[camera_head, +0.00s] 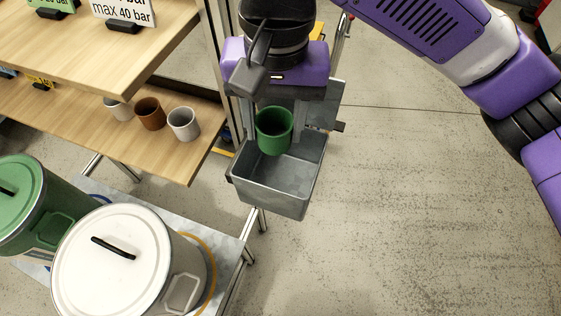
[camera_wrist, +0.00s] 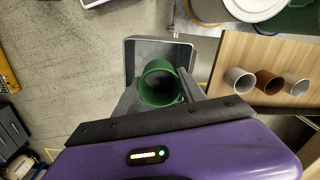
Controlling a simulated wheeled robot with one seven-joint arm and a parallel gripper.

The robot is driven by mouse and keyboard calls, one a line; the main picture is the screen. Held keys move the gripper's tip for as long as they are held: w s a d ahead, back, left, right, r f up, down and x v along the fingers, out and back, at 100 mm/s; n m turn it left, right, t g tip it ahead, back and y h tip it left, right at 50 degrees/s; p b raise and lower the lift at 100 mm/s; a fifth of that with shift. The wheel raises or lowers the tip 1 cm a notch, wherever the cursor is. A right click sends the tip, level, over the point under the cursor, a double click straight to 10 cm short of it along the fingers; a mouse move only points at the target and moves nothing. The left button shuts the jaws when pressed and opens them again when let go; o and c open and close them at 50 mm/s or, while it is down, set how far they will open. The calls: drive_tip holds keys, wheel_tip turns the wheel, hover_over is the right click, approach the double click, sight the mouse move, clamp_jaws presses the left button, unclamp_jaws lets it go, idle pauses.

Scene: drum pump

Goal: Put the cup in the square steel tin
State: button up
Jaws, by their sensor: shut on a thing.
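A green cup (camera_head: 274,131) is held upright between the fingers of my gripper (camera_head: 272,125). The cup (camera_wrist: 159,84) and my gripper (camera_wrist: 160,92) also show in the wrist view. The square steel tin (camera_head: 277,193) is a grey open box. In the head view the cup appears above the tin's back part, overlapping its opening; how high it is above the tin's floor I cannot tell. In the wrist view the tin (camera_wrist: 131,60) lies behind the cup, its far wall and left side showing.
A wooden shelf (camera_head: 165,153) at left bears white, brown and grey cups (camera_head: 184,123). A white lidded drum (camera_head: 120,262) and a green lidded drum (camera_head: 35,205) stand at lower left on a metal stand. The floor (camera_head: 420,220) to the right is clear.

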sight(278, 152)
wheel_tip(278, 152, down, 20)
drive_tip(key=shift+w+r+b, duration=0.1)
drive_tip(key=shift+w+b, duration=0.05)
drive_tip(key=shift+b, duration=0.65)
drive_tip(key=o, duration=1.5)
drive_tip(key=shift+f, duration=0.2)
drive_tip(key=shift+r, duration=0.1)
drive_tip(key=r, duration=1.2)
drive_tip(key=shift+d+r+p, duration=0.1)
drive_tip(key=shift+d+p, duration=0.15)
drive_tip(key=shift+p, duration=0.1)
